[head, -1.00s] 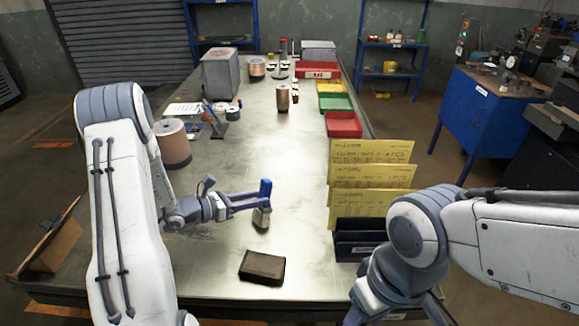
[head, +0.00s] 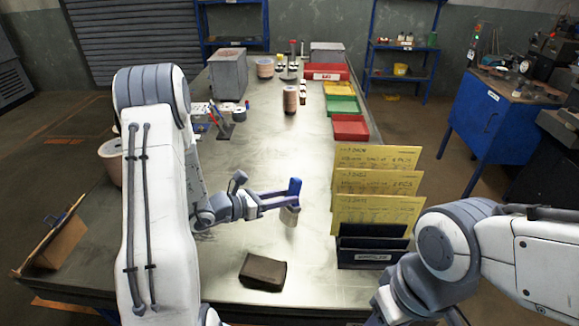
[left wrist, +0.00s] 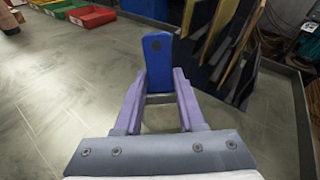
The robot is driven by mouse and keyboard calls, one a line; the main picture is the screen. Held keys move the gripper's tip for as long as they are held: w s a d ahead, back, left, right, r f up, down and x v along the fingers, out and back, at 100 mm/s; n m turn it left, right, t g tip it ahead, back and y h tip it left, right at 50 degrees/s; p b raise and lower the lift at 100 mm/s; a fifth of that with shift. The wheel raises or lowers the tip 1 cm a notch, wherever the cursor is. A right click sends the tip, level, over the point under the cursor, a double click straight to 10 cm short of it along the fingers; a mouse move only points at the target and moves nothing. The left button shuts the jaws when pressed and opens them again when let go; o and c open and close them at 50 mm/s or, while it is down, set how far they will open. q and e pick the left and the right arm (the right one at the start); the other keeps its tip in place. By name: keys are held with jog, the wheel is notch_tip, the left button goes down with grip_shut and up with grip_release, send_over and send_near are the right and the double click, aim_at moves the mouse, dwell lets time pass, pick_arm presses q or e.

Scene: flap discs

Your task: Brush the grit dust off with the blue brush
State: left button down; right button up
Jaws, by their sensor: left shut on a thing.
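A blue brush (head: 294,187) with a blue handle and pale bristles is held in my left gripper (head: 285,201). The bristles (head: 289,216) point down at the steel table, and I cannot tell whether they touch it. In the left wrist view, the blue handle (left wrist: 158,80) stands between the purple fingers of my left gripper (left wrist: 160,100), which are shut on it. Faint pale dust seems to lie on the table (head: 228,250); its extent is hard to tell. My right arm comes in at the lower right, and its fingers are out of the picture.
A dark brown block (head: 263,271) lies near the table's front edge. A dark holder with yellow cards (head: 377,215) stands to the right of the brush. Red (head: 350,128), green and yellow bins line the right edge. A copper spool (head: 290,100) stands farther back.

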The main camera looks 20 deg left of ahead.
pick_arm(q)
jog(key=shift+d+r, duration=0.1)
jog(key=shift+r, duration=0.55)
jog(key=shift+d+r+p, duration=0.15)
jog(key=shift+r+p, duration=0.15)
jog(key=shift+p, duration=0.25)
jog(key=shift+r+p, duration=1.45)
jog(key=shift+r, duration=0.6)
pick_arm(e)
jog(key=shift+d+r, duration=0.15)
jog(key=shift+r, duration=1.05)
jog(key=shift+d+r, duration=0.1)
jog(key=shift+r, duration=1.05)
